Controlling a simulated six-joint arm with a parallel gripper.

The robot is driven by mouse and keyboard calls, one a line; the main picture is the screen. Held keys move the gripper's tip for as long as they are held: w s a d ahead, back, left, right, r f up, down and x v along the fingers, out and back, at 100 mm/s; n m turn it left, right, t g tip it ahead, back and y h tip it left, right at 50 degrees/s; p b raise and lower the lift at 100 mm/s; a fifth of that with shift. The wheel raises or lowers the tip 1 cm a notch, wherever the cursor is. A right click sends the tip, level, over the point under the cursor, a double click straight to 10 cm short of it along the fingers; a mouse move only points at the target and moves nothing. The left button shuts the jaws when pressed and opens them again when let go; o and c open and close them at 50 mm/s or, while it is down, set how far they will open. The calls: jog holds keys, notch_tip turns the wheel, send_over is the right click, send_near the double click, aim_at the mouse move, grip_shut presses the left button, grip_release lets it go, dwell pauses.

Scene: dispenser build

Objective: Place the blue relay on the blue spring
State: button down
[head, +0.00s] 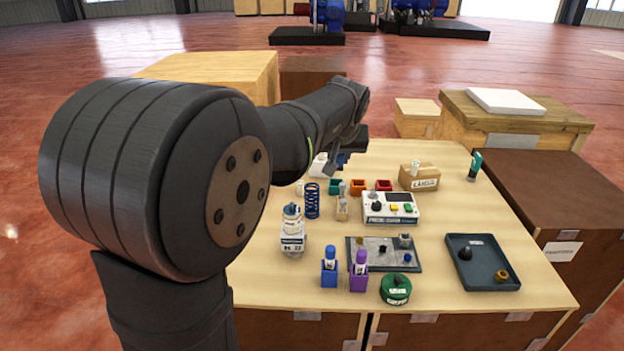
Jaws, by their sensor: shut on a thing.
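My gripper (345,150) is at the far left part of the table, partly hidden by my own arm. A small blue block, which looks like the blue relay (342,160), shows at its fingertips, and the gripper appears shut on it. The fingers and the grip itself are too small and dark to see well. The blue spring (312,201) stands upright on the table, nearer the camera and left of the gripper in the picture. The relay and the spring are apart.
A white bottle (292,232) stands in front of the spring. Small coloured bins (358,187), a white device (390,209) and a cardboard box (420,178) lie to the right. Blue and purple marker holders (329,275), a grey mat (375,263) and a dark tray (484,284) are nearer.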

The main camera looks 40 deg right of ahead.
send_over(312, 186)
notch_tip(312, 186, down, 5)
jog(key=shift+a+f, duration=0.1)
jog(key=shift+s+f, duration=0.1)
jog(key=shift+f, duration=1.75)
jog(key=shift+f, duration=0.15)
jog(key=c, duration=1.3)
grip_release()
jog(key=shift+o, duration=0.2)
jog(key=shift+r, duration=0.2)
jog(key=v, duration=1.2)
jog(key=shift+f, duration=0.1)
